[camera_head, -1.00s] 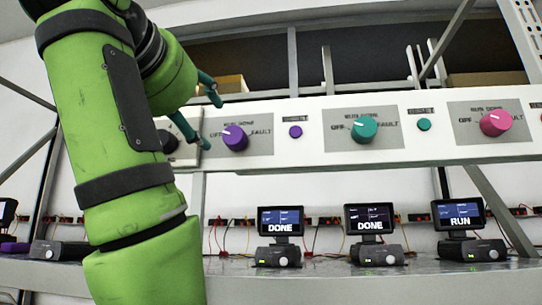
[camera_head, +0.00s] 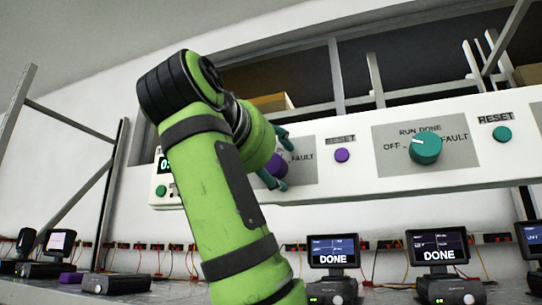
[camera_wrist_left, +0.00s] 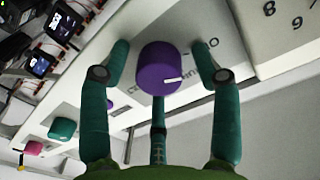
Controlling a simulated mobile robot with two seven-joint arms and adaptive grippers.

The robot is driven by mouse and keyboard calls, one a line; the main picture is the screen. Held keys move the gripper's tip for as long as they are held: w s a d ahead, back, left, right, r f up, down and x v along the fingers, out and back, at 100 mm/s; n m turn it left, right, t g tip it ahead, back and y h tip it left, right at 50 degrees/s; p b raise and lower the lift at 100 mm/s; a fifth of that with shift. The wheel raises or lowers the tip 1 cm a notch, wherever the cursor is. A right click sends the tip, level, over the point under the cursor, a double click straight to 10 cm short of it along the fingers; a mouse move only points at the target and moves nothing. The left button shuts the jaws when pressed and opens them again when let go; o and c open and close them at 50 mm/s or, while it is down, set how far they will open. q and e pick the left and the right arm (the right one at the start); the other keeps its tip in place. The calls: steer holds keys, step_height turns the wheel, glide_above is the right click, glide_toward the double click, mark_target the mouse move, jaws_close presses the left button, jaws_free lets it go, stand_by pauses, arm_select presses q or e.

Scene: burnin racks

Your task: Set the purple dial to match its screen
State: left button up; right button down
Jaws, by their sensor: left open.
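The purple dial (camera_head: 275,166) is on the white panel (camera_head: 360,192), mostly hidden behind my left gripper (camera_head: 287,165) in the head view. In the left wrist view the purple dial (camera_wrist_left: 158,62) sits between the teal fingers of my left gripper (camera_wrist_left: 160,46), with a gap on each side. Its white pointer mark shows on its face. The fingers are open around it and do not appear to grip it. A screen (camera_head: 333,250) reading DONE stands below the panel, to the right of the dial. My right gripper is not in view.
A purple button (camera_head: 342,155) sits right of the purple dial. A teal dial (camera_head: 425,148) and a teal button (camera_head: 502,134) are farther right on the panel. Another screen (camera_head: 437,247) reading DONE stands below the teal dial. Wires hang behind the screens.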

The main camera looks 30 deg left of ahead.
arm_select(q)
steer(key=shift+s, duration=0.3)
steer(key=shift+s+r, duration=0.1)
steer(key=c, duration=1.1)
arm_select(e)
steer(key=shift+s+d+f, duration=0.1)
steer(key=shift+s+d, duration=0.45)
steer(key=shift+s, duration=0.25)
